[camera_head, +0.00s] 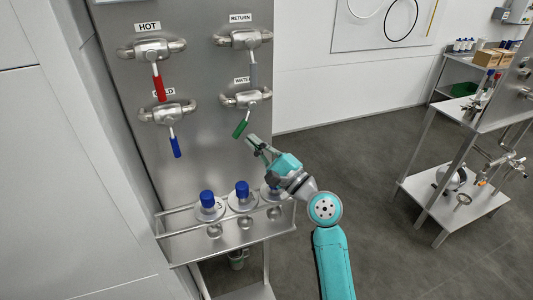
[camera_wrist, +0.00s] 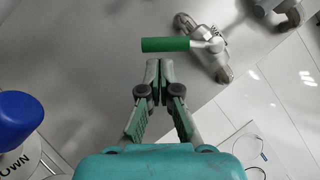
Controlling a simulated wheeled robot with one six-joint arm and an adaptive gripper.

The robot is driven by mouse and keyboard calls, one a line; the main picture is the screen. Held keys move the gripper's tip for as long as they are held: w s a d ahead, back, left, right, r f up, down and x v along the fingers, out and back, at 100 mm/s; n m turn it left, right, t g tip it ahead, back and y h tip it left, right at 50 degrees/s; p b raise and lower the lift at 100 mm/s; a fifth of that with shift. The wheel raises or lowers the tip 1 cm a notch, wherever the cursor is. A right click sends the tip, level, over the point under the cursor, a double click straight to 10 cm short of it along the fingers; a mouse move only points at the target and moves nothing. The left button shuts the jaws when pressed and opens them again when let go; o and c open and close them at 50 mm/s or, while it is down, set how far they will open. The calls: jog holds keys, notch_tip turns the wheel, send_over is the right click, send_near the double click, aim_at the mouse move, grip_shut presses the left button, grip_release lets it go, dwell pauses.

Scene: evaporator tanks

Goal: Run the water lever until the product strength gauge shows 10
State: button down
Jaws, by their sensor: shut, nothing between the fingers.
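The water lever (camera_head: 241,128) has a green handle and sits on the lower right valve under the WATER label. In the head view its handle hangs down and slants to the left. In the wrist view the green handle (camera_wrist: 166,44) lies crosswise just beyond my fingertips. My gripper (camera_head: 252,143) is just below and right of the handle, and it also shows in the wrist view (camera_wrist: 153,66). Its fingers are together with nothing between them. A small gap seems to separate them from the handle. I see no readable product strength gauge.
Red (camera_head: 159,88), blue (camera_head: 176,146) and grey (camera_head: 254,75) levers hang on the same panel. Blue-capped flasks (camera_head: 242,190) stand on a railed shelf below; one is partly behind my gripper. A steel bench (camera_head: 455,190) stands at right, with open floor between.

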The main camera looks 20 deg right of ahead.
jog(key=shift+w+a+r, duration=0.25)
jog(key=shift+w+a, duration=0.05)
jog(key=shift+w, duration=0.2)
